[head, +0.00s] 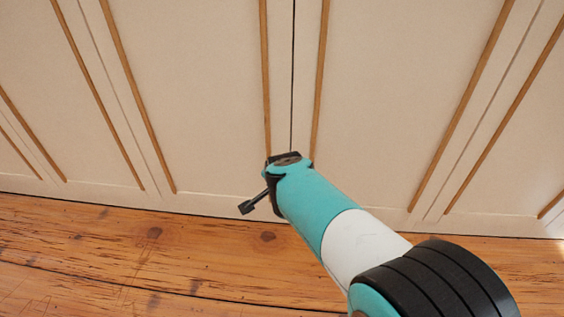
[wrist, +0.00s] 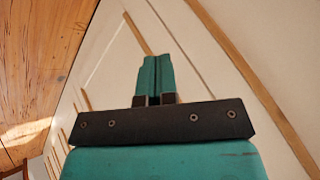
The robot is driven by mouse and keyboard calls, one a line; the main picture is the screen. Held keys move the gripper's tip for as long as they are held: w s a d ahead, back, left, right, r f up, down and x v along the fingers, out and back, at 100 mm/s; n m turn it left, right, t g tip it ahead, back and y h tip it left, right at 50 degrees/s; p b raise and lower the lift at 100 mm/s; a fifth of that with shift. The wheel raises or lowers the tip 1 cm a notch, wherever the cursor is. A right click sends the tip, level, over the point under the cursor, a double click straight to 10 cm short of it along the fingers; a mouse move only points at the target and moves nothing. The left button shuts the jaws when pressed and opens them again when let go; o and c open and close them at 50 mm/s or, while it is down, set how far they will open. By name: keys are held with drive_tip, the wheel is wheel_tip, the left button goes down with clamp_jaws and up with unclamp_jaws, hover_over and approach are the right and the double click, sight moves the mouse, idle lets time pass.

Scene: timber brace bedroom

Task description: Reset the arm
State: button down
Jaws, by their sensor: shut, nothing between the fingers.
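My arm reaches out from the lower right in the head view, with teal and white links and a black ribbed joint. Its end is close in front of the cream panelled doors (head: 195,90). My gripper shows in the wrist view (wrist: 157,62). Its two teal fingers are together, with nothing between them. In the head view the fingers are mostly hidden behind the wrist, so their distance from the doors is hard to tell. A small black part sticks out to the left of the wrist.
The doors have thin wooden trim strips (head: 140,110) and dark seams, and span the whole back. A wooden plank floor (head: 120,250) runs along their foot and looks clear. In the wrist view, the floor (wrist: 35,55) shows at the left with a bright patch.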

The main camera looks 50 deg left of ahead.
drive_tip(key=s+r+p, duration=0.3)
drive_tip(key=s+r, duration=0.1)
drive_tip(key=r, duration=0.3)
drive_tip(key=shift+s+d, duration=0.35)
drive_tip(key=shift+s, duration=0.05)
